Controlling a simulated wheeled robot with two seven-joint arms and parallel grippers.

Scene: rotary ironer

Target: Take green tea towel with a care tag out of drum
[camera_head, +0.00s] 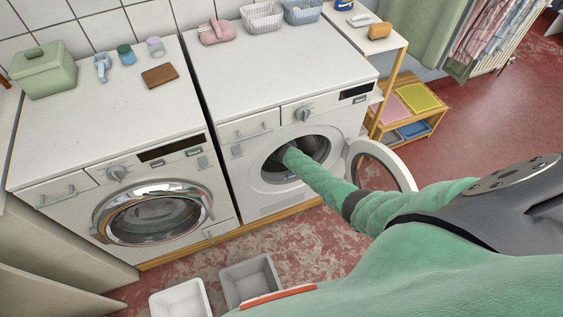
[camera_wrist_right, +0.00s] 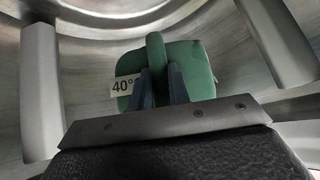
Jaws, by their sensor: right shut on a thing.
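The green tea towel (camera_wrist_right: 195,62) is a small folded bundle inside the metal drum (camera_wrist_right: 110,30). Its white care tag (camera_wrist_right: 124,85) reads 40° and shows on its left side. My right gripper (camera_wrist_right: 161,76) is shut on a raised fold in the towel's middle. In the head view my right arm reaches through the round opening of the right-hand machine (camera_head: 262,170), so the gripper and towel are hidden there. The machine's round door (camera_head: 352,163) stands open to the right. My left gripper is not in view.
Grey drum ribs (camera_wrist_right: 40,95) stand left and right of the towel. A second machine (camera_head: 60,140) with its door shut is on the left. A grey bin (camera_head: 232,283) and a white bin (camera_head: 180,300) stand on the floor in front. A wooden shelf (camera_head: 388,135) is beyond the open door.

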